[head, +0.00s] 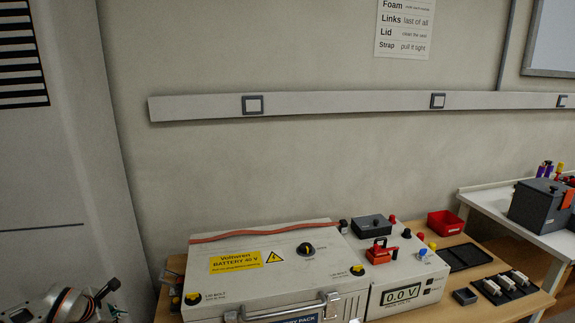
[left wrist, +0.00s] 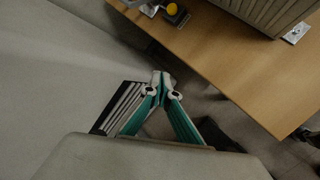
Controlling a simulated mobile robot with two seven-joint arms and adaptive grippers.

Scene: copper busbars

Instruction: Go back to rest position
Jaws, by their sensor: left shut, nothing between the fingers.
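My left gripper (left wrist: 161,78) shows in the left wrist view with its green and pale fingers brought together at the tips. It is empty. It hangs beside the wooden table (left wrist: 235,60), clear of the table's edge. In the head view, part of my left arm and gripper (head: 110,288) shows at the bottom left corner, left of the battery case. My right gripper is in neither view.
The closed battery case (head: 235,275) with a yellow warning label stands on the table. A voltage meter box (head: 405,280) reads 0.0 V beside it. A red bin (head: 445,223) and black trays stand further right. A white side table (head: 490,215) is at the far right.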

